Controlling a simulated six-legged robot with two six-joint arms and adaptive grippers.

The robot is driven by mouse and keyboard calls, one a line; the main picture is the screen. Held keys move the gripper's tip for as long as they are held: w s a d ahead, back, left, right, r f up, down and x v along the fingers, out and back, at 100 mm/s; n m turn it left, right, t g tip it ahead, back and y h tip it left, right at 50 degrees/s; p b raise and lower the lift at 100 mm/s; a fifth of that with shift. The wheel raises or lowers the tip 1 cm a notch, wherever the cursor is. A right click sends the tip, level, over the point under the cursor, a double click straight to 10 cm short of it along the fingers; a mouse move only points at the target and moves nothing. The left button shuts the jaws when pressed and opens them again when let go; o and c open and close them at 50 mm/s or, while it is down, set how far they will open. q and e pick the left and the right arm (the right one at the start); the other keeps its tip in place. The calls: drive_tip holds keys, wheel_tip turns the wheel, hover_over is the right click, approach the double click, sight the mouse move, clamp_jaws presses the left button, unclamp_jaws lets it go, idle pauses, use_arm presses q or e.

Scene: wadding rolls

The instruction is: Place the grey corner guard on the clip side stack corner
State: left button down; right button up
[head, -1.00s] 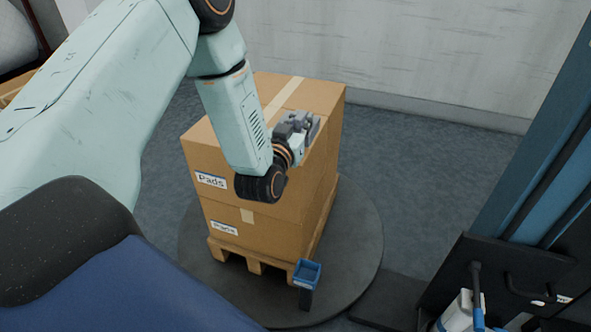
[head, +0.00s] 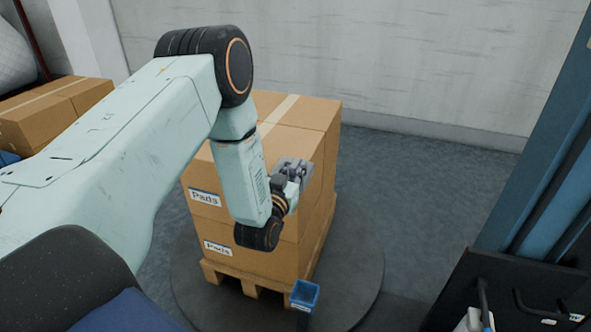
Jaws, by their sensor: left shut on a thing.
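My left gripper (head: 291,172) is in front of the upper right part of the carton stack (head: 230,185), near its front right vertical edge. It is shut on a small grey piece, the grey corner guard, which is hard to tell apart from the grey fingers. Whether the guard touches the cartons cannot be told. The stack has cartons labelled "Pads" in two layers on a wooden pallet (head: 232,283). My forearm and wrist hide part of its front. No clip can be made out on the stack. My right gripper is not in view.
The pallet stands on a round dark turntable (head: 355,275). A dark blue mast (head: 535,150) rises at the right. More cartons (head: 45,118) lie at the left. The floor right of the stack is clear.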

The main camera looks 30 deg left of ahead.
use_arm(q)
drive_tip(key=shift+f, duration=0.1)
drive_tip(key=c, duration=1.6)
unclamp_jaws()
drive_tip(key=shift+a+f, duration=0.1)
drive_tip(key=shift+a, duration=0.15)
drive_tip(key=shift+o, duration=1.4)
drive_tip(key=shift+d, duration=0.15)
